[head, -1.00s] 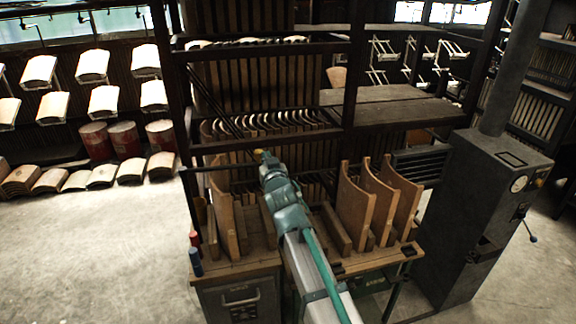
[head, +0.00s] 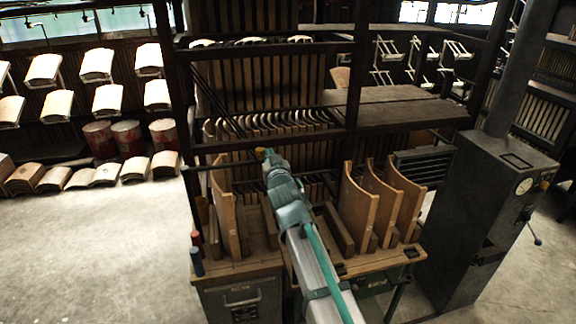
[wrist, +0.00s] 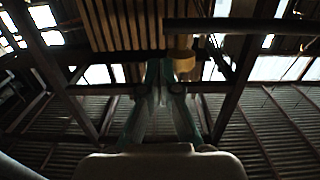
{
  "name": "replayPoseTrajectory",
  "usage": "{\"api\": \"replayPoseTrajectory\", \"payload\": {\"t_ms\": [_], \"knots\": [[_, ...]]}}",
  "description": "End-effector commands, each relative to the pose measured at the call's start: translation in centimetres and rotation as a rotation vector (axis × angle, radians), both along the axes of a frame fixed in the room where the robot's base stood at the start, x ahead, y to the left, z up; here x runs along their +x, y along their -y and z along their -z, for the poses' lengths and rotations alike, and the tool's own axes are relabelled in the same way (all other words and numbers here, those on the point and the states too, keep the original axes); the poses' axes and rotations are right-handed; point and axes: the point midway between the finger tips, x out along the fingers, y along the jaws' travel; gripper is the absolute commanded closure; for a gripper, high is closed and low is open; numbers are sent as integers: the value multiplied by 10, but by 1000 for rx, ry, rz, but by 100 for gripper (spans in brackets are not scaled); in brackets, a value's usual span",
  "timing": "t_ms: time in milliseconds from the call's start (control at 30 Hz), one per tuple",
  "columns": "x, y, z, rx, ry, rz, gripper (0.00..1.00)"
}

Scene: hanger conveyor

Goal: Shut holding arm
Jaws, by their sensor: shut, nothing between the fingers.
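My gripper (head: 271,163) reaches forward and up over the wooden work table, its teal fingers shut and empty. In the wrist view the fingers (wrist: 161,78) come together just below and left of a pale yellow-brown knob (wrist: 183,57). A dark horizontal bar (wrist: 235,26) runs to the right above that knob. In the head view a thin dark bar (head: 222,162), which looks like the holding arm, runs from a post at the table's left to the yellow knob (head: 260,153) by my fingertips. I cannot tell whether fingers and knob touch.
Curved wooden boards (head: 381,200) stand upright on the table right of my arm, and another (head: 225,215) stands to its left. A dark metal frame (head: 355,90) rises behind. A grey machine cabinet (head: 483,220) stands at right. The floor at left is clear.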

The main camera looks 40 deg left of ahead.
Motion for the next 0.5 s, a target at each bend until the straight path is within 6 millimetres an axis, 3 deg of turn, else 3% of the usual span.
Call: {"api": "replayPoseTrajectory", "payload": {"t_ms": [500], "knots": [[-13, 103, -2, 0, -1, 7, 100]]}}
